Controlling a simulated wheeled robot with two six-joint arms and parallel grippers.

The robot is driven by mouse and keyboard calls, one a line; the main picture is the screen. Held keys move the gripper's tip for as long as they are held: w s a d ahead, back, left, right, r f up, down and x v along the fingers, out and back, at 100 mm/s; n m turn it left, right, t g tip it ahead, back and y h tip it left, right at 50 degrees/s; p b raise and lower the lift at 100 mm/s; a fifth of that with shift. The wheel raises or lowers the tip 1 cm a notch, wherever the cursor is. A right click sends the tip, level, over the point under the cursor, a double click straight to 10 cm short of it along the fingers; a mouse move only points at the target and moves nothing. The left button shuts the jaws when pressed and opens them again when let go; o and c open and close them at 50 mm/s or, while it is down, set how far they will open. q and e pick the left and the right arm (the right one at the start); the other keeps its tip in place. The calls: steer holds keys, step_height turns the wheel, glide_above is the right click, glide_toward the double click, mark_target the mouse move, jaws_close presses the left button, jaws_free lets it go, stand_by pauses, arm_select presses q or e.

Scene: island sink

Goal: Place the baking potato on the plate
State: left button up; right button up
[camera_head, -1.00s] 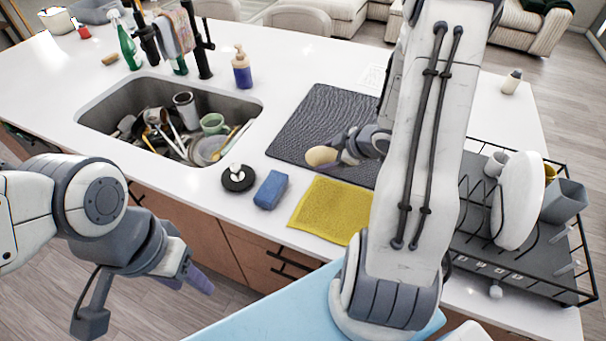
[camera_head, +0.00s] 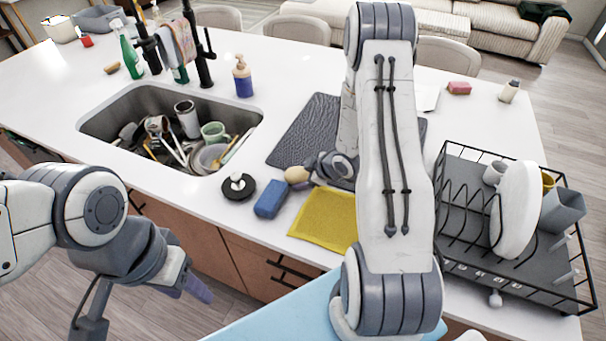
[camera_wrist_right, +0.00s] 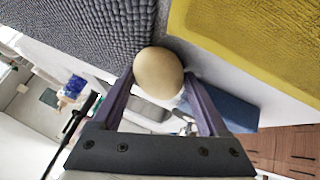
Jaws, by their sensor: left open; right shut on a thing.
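The tan baking potato (camera_head: 296,174) is between the fingers of my right gripper (camera_head: 306,172), by the front left edge of the dark mat and near the blue sponge. In the right wrist view the potato (camera_wrist_right: 158,74) sits at the fingertips, with a finger of the right gripper (camera_wrist_right: 161,88) on each side. A white plate (camera_head: 515,212) stands upright in the dish rack at the right; another plate is not clearly visible. My left gripper (camera_head: 186,282) is open and empty, low in front of the counter at the left, partly hidden by its own wrist.
A dark mat (camera_head: 292,142), yellow cloth (camera_head: 322,218), blue sponge (camera_head: 270,198) and black round brush (camera_head: 238,188) lie nearby. The sink (camera_head: 100,118) holds dishes. The black dish rack (camera_head: 470,262) fills the right end. My right arm hides part of the counter.

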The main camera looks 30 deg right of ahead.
steer(key=shift+f, duration=0.15)
steer(key=o, duration=1.3)
